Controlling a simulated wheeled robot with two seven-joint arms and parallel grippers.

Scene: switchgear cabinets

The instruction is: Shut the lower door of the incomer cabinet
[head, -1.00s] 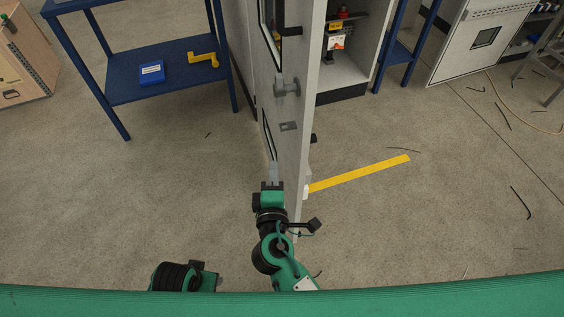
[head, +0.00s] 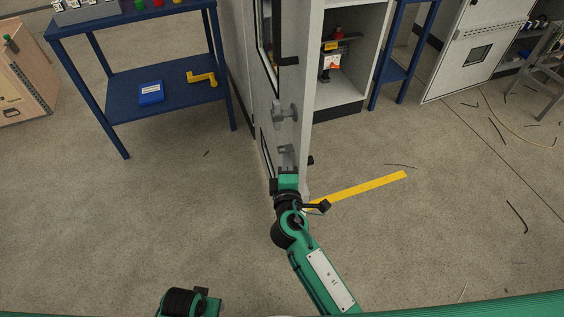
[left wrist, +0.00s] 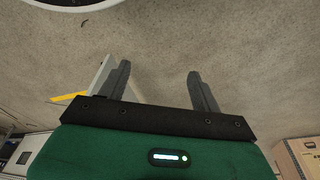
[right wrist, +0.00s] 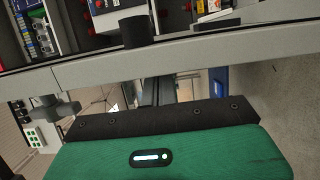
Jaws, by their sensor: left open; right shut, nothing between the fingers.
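The light grey cabinet door (head: 291,85) stands open, seen almost edge-on in the middle of the head view. It carries a grey handle (head: 285,113). My right gripper (head: 286,153) is shut and empty, low at the left face of the door; I cannot tell whether it touches. In the right wrist view the shut fingers (right wrist: 155,92) point towards the door's long grey edge (right wrist: 190,55), which crosses the picture. My left gripper (left wrist: 160,85) is open and empty above bare floor in the left wrist view. Only its wrist shows at the bottom of the head view.
A blue table (head: 185,102) with a blue box (head: 151,92) and a yellow crank (head: 202,78) stands left of the door. An open cabinet compartment (head: 340,95) is right of it. A yellow floor strip (head: 365,188) lies right. The near floor is mostly clear.

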